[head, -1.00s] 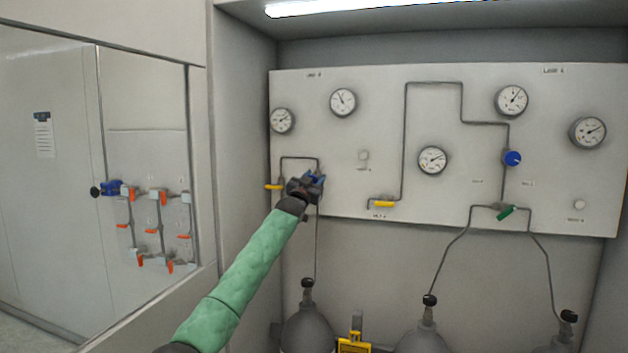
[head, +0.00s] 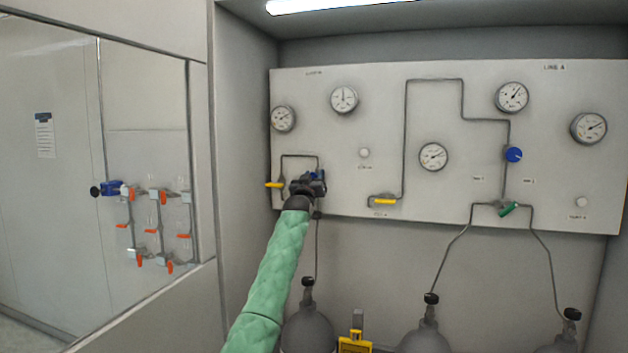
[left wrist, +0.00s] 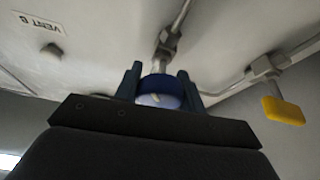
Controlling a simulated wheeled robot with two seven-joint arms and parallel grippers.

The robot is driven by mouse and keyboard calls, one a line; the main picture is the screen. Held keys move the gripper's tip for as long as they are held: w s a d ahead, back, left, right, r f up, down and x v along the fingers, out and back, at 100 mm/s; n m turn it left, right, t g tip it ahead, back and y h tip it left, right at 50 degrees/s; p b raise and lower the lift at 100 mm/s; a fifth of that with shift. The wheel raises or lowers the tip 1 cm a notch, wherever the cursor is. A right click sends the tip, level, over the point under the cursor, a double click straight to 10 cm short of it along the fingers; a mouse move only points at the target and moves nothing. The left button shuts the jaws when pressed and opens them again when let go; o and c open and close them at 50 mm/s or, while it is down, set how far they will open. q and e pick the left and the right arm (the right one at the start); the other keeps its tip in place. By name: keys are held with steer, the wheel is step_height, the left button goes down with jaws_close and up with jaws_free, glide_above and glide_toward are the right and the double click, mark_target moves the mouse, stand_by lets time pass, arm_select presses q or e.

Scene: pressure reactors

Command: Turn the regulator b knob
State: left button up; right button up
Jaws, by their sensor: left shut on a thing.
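The regulator b knob is a round blue knob with a pale face and a small mark; it shows in the left wrist view (left wrist: 160,92) between my two fingers. My left gripper (head: 311,180) is shut on it at the left part of the panel, and it also shows in the left wrist view (left wrist: 158,88). In the head view the gripper and wrist mostly hide the knob. My right gripper is in neither view.
A yellow-handled valve (head: 275,185) sits just left of my gripper, and another (head: 384,201) to its right. The grey panel (head: 450,205) carries several gauges, a blue knob (head: 513,155) and a green handle (head: 508,209). Gas cylinders (head: 307,330) stand below.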

arm_select(q)
steer(key=shift+n+y, duration=0.6)
steer(key=shift+n, duration=0.3)
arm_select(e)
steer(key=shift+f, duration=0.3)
arm_select(q)
steer(key=o, duration=1)
steer(key=shift+c, duration=0.2)
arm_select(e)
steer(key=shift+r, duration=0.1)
arm_select(q)
steer(key=shift+s+a+f, duration=0.1)
steer(key=shift+s+f, duration=0.2)
steer(key=shift+s, duration=0.05)
steer(key=b+v, duration=0.2)
steer(key=v, duration=0.5)
steer(key=shift+b, duration=0.4)
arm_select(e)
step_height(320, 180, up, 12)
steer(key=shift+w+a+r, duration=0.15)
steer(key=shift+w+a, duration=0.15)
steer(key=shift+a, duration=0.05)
